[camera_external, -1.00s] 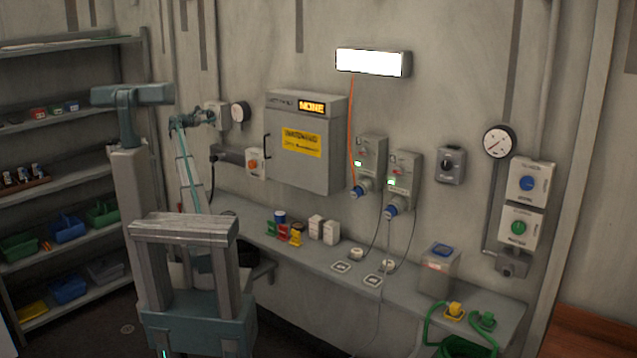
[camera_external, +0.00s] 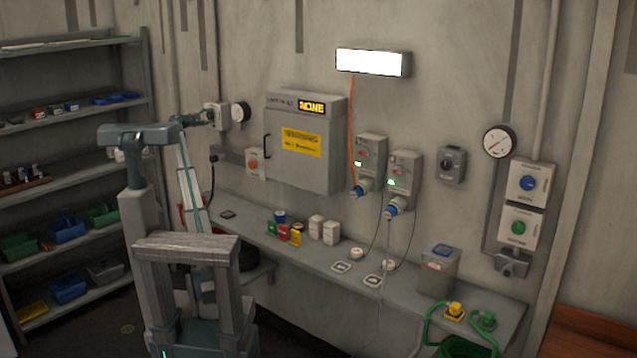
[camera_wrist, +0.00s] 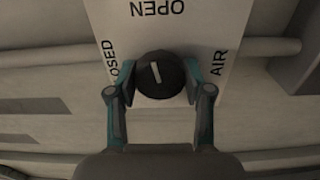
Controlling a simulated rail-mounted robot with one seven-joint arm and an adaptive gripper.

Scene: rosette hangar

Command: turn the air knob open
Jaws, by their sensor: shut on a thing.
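The air knob (camera_wrist: 168,88) is round and black with a white pointer line. It sits on a white plate (camera_wrist: 215,28) marked OPEN, AIR and a partly hidden "OSED". The lettering appears inverted or sideways in the wrist view. The pointer line is near upright in the picture, leaning slightly left, its upper end towards OPEN. My gripper (camera_wrist: 159,82) is shut on the knob, one finger on each side. In the external view, my gripper (camera_external: 207,119) is at the pale wall box (camera_external: 219,110); the knob is not distinguishable there.
A round gauge (camera_external: 241,111) is just right of the wall box. A grey cabinet (camera_external: 300,165) and a box with an orange knob (camera_external: 254,163) are nearby. The bench (camera_external: 310,259) below holds small items. Shelves (camera_external: 70,141) stand at left.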

